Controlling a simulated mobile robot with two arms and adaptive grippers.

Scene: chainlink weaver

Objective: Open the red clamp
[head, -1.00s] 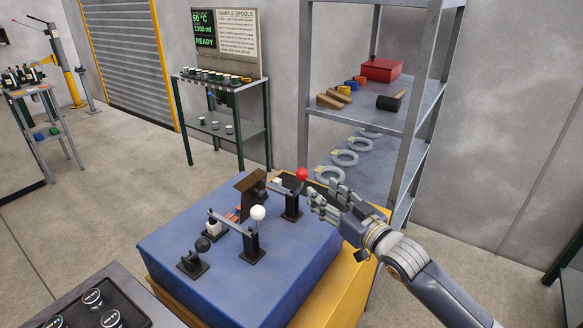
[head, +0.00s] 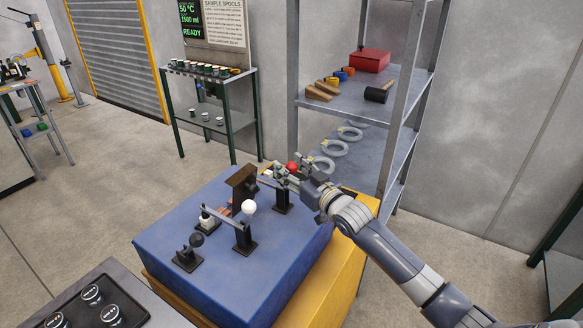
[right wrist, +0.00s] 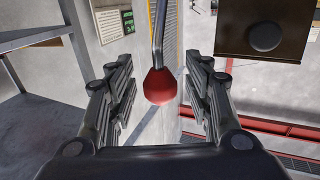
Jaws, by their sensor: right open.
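The red clamp's ball knob (head: 292,167) is at the far right of the blue bench top, on a lever above a black stand (head: 281,197). In the right wrist view the red knob (right wrist: 160,86) hangs from a grey rod between my two fingers. My right gripper (head: 289,172) is open around the knob, and a gap shows on each side of it in the right wrist view (right wrist: 160,100). A white-knobbed clamp (head: 249,206) and a black-knobbed clamp (head: 197,240) stand nearer on the bench. My left gripper is out of view.
The blue bench top (head: 290,265) is clear at its front. A dark brown block (head: 242,184) stands near the red clamp. A grey shelf (head: 345,105) with a mallet (head: 381,88) and a red box (head: 370,60) rises behind my right arm.

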